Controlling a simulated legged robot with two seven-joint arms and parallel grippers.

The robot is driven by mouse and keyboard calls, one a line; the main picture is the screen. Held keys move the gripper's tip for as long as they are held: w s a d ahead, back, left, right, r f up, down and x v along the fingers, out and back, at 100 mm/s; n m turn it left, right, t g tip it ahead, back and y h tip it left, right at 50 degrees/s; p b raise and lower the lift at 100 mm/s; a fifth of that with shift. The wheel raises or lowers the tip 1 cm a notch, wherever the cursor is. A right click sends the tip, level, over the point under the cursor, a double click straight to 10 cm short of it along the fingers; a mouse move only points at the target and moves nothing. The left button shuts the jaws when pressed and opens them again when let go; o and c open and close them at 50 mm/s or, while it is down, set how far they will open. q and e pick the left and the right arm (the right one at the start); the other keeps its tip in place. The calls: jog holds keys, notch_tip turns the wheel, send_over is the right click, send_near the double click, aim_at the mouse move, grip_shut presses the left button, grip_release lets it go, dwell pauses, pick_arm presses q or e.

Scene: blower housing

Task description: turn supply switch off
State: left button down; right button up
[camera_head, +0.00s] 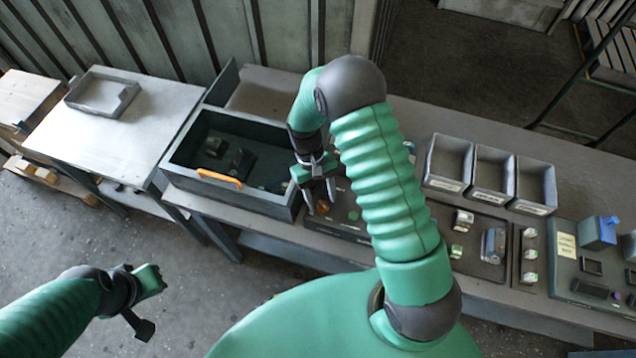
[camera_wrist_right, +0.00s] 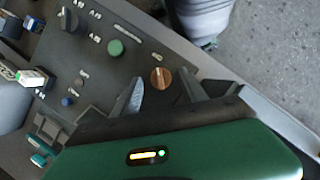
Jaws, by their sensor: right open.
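A dark control panel (camera_wrist_right: 100,62) lies under my right gripper. It carries a round copper-orange knob (camera_wrist_right: 161,77) with a ridge across it, a round green button (camera_wrist_right: 116,47) and a dark rotary knob (camera_wrist_right: 68,18). The labels are too small to read, so I cannot tell by name which is the supply switch. My right gripper (camera_wrist_right: 163,92) is open, its fingertips on either side of the orange knob; contact cannot be told. In the head view the right gripper (camera_head: 320,204) points down at the orange knob (camera_head: 323,206). My left gripper (camera_head: 147,302) hangs over the floor, away from the bench.
Left of the panel stands a grey open drawer box (camera_head: 186,151) with an orange handle and dark parts inside. Three grey bins (camera_head: 448,184) stand at the right, behind a tray of small parts (camera_head: 466,262). A panel with a blue-topped box (camera_head: 597,232) lies far right.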

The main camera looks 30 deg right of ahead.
jog(key=b+v, duration=0.3)
jog(key=v, duration=1.3)
jog(key=shift+w, duration=0.15)
jog(key=s+a+f+t+b, duration=0.5)
jog(key=s+f, duration=0.4)
jog(key=s, duration=0.2)
jog(key=shift+s+f+n+t+b, duration=0.4)
jog(key=shift+t+b, duration=0.15)
jog(key=shift+t, duration=0.55)
jog(key=shift+s+a+r, duration=0.1)
jog(key=shift+s+r, duration=0.05)
